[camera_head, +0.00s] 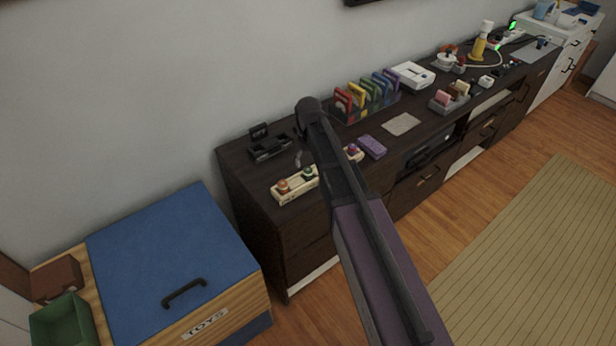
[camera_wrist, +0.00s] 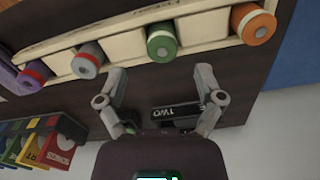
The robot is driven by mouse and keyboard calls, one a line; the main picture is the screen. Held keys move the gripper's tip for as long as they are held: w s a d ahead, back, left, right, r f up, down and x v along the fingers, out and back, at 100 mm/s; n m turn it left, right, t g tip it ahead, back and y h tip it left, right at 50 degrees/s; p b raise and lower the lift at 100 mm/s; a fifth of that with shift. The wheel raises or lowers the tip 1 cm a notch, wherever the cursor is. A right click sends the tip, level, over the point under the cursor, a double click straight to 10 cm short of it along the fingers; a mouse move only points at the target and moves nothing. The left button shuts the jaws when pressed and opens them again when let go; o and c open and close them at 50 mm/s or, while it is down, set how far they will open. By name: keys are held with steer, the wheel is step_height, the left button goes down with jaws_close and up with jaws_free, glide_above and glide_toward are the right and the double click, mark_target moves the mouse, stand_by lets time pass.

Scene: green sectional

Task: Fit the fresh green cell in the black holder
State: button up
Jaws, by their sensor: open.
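The green cell (camera_wrist: 162,42) has a white band and a grey end. It sits in a pale wooden rack (camera_wrist: 120,52), in the slot between the orange cell and a red-banded grey cell. In the head view the green cell (camera_head: 308,173) is in the rack near the dresser's left end. My gripper (camera_wrist: 161,74) is open and empty, its fingertips apart and pointing toward the green cell. The black holder (camera_wrist: 176,113) shows partly between my fingers, with "TWO" lettering. In the head view the black holder (camera_head: 268,149) stands behind the rack, with a raised black part at its back.
The rack also holds an orange cell (camera_wrist: 254,25), a red-banded grey cell (camera_wrist: 88,62) and a purple cell (camera_head: 353,149). A purple block (camera_head: 372,146) lies right of the rack. Colourful upright folders (camera_head: 366,98) stand further right. A blue-lidded toy box (camera_head: 165,250) is at left.

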mark_target(308, 170)
steer(key=shift+s+f+b, duration=0.1)
steer(key=shift+f+b, duration=2.15)
steer(key=shift+f, duration=0.2)
jaws_close()
